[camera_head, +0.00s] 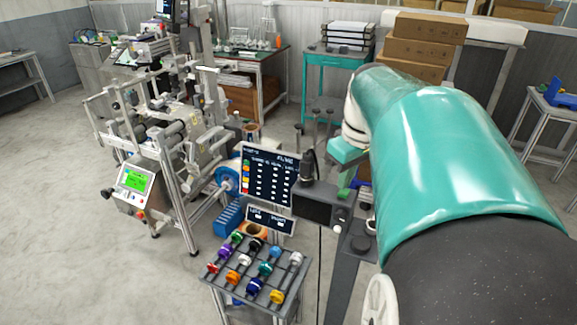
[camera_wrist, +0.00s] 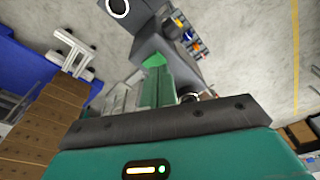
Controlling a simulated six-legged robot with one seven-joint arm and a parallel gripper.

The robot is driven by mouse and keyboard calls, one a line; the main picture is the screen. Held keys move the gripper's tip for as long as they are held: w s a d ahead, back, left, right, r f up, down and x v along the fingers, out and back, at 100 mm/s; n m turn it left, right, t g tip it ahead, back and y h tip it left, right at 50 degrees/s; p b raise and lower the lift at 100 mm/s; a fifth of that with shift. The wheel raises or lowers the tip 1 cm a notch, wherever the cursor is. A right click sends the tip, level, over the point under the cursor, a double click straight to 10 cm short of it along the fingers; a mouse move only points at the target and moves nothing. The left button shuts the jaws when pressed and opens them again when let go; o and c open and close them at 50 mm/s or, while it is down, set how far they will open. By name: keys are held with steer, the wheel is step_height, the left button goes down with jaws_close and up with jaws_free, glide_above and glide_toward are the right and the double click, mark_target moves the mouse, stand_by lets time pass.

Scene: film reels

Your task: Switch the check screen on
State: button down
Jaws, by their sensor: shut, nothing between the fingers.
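The check screen (camera_head: 313,205) appears to be the small dark panel at the centre of the head view, right of the chart board. Its display is dark, and pale round controls (camera_head: 339,222) sit at its right edge. My gripper (camera_head: 345,187) is beside the panel's upper right side, pointing down with its green fingers together and empty. In the wrist view my gripper (camera_wrist: 155,62) shows its closed green fingers in front of dark grey housings. I cannot tell whether the fingertips touch anything.
A chart board (camera_head: 270,175) stands left of the panel. A rack (camera_head: 250,300) of colourful spools is below it. A machine with a lit green display (camera_head: 135,181) stands at left. Cardboard boxes (camera_head: 425,40) are stacked behind my arm. The floor at far left is clear.

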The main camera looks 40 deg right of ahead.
mark_target(343, 193)
steer(key=shift+f, duration=0.9)
stand_by(0.7)
steer(key=shift+r, duration=3.5)
steer(key=w+a+f+t, duration=0.1)
steer(key=a+f, duration=0.3)
steer(key=a, duration=1.1)
steer(key=w+a+f+n+t, duration=0.1)
steer(key=a+f, duration=0.4)
steer(key=a, duration=1)
steer(key=shift+w+a+f+t, duration=0.15)
steer(key=shift+a+f+t, duration=0.1)
steer(key=shift+t, duration=0.65)
